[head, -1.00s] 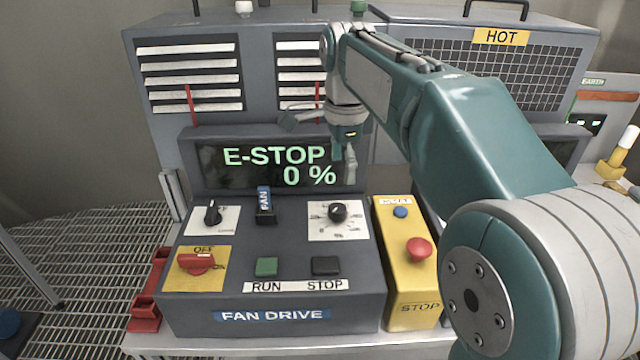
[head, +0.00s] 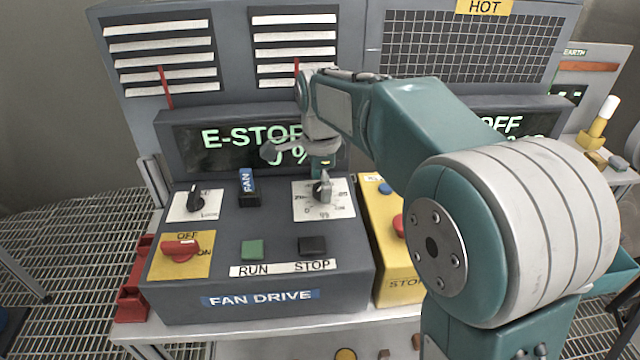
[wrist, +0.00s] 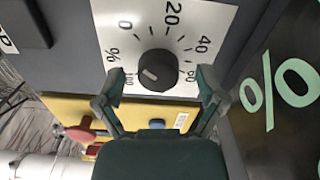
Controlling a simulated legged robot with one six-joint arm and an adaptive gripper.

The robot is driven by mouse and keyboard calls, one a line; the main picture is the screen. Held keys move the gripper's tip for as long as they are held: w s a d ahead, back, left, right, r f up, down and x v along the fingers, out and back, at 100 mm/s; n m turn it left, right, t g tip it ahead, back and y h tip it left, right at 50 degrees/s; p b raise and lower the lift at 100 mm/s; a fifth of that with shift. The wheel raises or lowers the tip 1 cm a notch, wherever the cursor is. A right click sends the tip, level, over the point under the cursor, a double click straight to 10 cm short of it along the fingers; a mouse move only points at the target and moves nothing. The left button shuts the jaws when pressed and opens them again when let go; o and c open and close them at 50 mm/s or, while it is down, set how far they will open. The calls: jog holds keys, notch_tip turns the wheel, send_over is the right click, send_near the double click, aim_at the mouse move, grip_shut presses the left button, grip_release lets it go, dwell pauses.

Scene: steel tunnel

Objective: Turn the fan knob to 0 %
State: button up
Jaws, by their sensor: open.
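The fan knob (wrist: 157,68) is a round black knob on a white percent dial (wrist: 127,46) in the wrist view. Its pale mark lies left of centre and seems to point toward the lower left, on the side of the 100 label. My gripper (wrist: 162,78) is open, with one fingertip on each side of the knob and no clear contact. In the head view my gripper (head: 322,185) is over the dial (head: 341,206) and partly hides the knob. The display (head: 222,140) shows E-STOP and a partly covered percent reading.
A yellow box (head: 388,270) with a red button (head: 399,226) stands close on the right.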

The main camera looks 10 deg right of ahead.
jog(key=shift+d, duration=0.15)
jog(key=shift+c, duration=0.2)
jog(key=c, duration=1.1)
